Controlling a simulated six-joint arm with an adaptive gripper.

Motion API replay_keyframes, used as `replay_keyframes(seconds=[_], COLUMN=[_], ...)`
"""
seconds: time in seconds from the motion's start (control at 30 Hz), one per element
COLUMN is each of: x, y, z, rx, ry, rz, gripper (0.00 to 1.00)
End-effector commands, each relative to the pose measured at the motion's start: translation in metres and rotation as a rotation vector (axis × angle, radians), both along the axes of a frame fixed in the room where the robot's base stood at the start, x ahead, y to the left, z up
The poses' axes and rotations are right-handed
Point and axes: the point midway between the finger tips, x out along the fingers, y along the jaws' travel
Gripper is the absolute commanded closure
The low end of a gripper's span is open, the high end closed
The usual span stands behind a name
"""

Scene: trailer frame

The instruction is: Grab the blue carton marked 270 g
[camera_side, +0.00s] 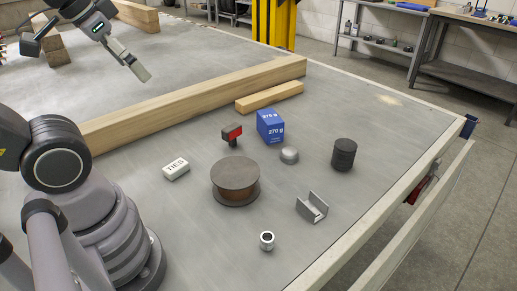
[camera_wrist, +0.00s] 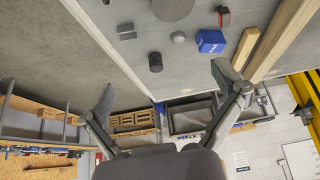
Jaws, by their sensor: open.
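The blue carton (camera_side: 271,126) stands upright on the grey trailer deck, with "270 g" in white on its top and side. In the wrist view the carton (camera_wrist: 211,41) is right of centre near the top, just beyond the right fingertip in the picture. My gripper (camera_side: 88,62) is at the upper left of the side view, raised above the deck and well apart from the carton. In the wrist view my gripper (camera_wrist: 163,80) has its two fingers spread wide with nothing between them.
Near the carton are a short wooden block (camera_side: 270,97), a red-and-black item (camera_side: 232,133), a silver puck (camera_side: 289,155) and a dark cylinder (camera_side: 344,154). A spool (camera_side: 235,177), TIES box (camera_side: 176,169), metal channel (camera_side: 312,207) and ring (camera_side: 267,241) are nearer. A long beam (camera_side: 200,105) crosses behind.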

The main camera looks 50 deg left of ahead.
Motion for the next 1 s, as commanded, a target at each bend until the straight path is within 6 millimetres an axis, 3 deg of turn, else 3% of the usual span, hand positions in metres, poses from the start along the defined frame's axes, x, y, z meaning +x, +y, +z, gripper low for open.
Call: replay_keyframes(seconds=[0.3,0.47,0.57,0.77,1.0], x=[0.001,0.02,0.051,0.136,0.245], y=[0.0,0.009,0.023,0.052,0.073], z=[0.0,0.004,0.006,-0.005,-0.055], rx=[0.003,0.086,0.208,0.504,0.841], ry=[0.002,0.062,0.15,0.357,0.604], rz=[-0.002,-0.051,-0.13,-0.352,-0.653], gripper=[0.0,0.0,0.0,0.0,0.0])
